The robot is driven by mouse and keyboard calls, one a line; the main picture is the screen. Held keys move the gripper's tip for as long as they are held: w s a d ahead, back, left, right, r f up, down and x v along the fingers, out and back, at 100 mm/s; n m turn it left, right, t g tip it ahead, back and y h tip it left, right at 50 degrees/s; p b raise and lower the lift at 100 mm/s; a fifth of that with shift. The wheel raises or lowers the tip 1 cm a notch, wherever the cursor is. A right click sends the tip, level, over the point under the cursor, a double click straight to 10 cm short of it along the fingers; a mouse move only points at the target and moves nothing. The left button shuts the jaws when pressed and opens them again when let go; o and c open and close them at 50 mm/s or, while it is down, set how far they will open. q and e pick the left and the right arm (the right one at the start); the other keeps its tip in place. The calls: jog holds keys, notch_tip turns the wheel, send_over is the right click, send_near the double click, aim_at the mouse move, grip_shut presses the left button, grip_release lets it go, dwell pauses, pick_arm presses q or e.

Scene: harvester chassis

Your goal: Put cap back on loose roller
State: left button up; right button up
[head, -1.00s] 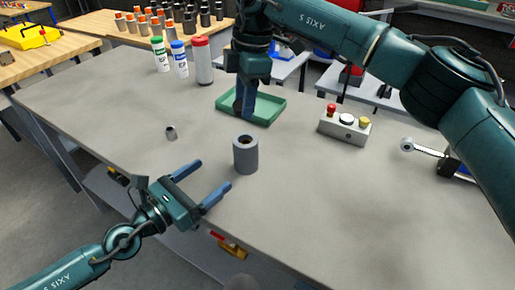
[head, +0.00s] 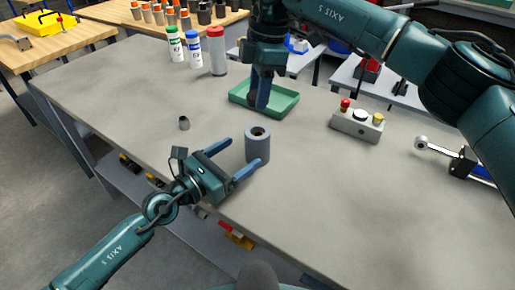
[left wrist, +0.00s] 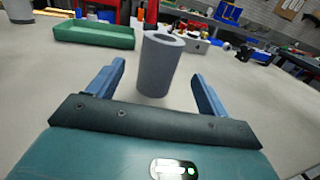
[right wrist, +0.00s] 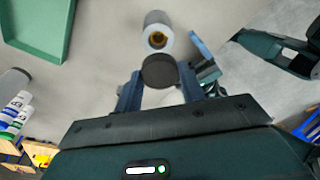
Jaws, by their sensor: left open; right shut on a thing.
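The loose roller is a grey upright cylinder with an open hole in its top (head: 257,150). It stands on the workbench and shows in the left wrist view (left wrist: 157,68) and right wrist view (right wrist: 156,22). My left gripper (head: 236,157) is open, low over the bench. Its fingers point at the roller, which lies between their lines near the tips; contact is not clear. My right gripper (right wrist: 160,90) is shut on a dark round cap (right wrist: 159,71). In the head view its fingers hang in front of the green tray and the cap is hidden.
A green tray (head: 284,108) lies behind the roller. A button box (head: 357,123) stands to its right. Several capped bottles (head: 193,47) stand at the back left. The bench's front edge is close to my left gripper.

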pick_arm(q)
jog(key=x, duration=0.6)
jog(key=shift+w+d, duration=0.25)
jog(key=shift+c, duration=0.2)
jog(key=c, duration=1.4)
pick_arm(e)
send_over(257, 135)
jog(key=shift+w+d+f, duration=0.1)
jog(key=shift+f, duration=1.15)
jog(key=shift+w+d+f, duration=0.1)
jog(key=shift+f, duration=1.15)
jog(key=shift+f, duration=0.1)
jog(key=shift+f, duration=0.8)
jog(key=shift+f, duration=0.65)
jog(key=shift+s+f, duration=0.1)
jog(key=shift+f, duration=0.15)
